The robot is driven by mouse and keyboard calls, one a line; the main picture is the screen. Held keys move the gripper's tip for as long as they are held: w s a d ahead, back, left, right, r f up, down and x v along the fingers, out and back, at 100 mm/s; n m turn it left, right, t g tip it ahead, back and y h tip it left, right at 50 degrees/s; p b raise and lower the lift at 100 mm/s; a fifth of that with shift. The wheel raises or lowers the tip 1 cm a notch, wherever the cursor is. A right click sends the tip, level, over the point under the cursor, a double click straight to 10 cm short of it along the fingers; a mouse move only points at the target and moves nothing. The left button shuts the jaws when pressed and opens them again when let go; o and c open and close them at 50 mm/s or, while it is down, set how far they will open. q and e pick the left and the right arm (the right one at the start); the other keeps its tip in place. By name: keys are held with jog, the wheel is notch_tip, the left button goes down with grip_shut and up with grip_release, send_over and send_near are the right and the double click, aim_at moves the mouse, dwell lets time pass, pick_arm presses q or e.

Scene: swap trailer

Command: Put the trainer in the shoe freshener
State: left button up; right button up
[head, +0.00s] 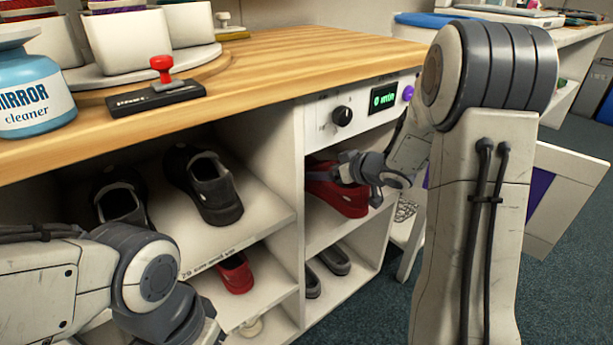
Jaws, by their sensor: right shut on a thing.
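A red trainer (338,197) is inside the shoe freshener (326,126), in the compartment below the panel with the black knob and lit display. My right gripper (347,172) reaches in from the right and is shut on the trainer near its opening. The fingertips are partly lost against the shoe, and I cannot tell whether the sole touches the compartment's floor. The freshener's white door (568,192) with a purple strip stands open at the right. My left arm comes in at the lower left; its gripper is outside the view.
Dark shoes (212,190) stand on the open shelf to the left. Another red shoe (236,272) sits on the shelf below. Grey shoes (334,260) lie beneath the freshener compartment. A cleaner bottle (33,95) and a red-handled stamp (161,68) stand on the wooden top.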

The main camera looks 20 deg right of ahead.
aim_at(307, 162)
jog(key=w+a, duration=0.1)
jog(key=w, duration=0.1)
jog(key=w+b, duration=0.1)
jog(key=w, duration=0.1)
jog(key=w+a, duration=0.1)
jog(key=w, duration=0.1)
jog(key=shift+w+a, duration=0.3)
jog(key=shift+a, duration=0.05)
notch_tip(307, 162, down, 4)
jog(key=b, duration=0.4)
jog(key=shift+r, duration=0.25)
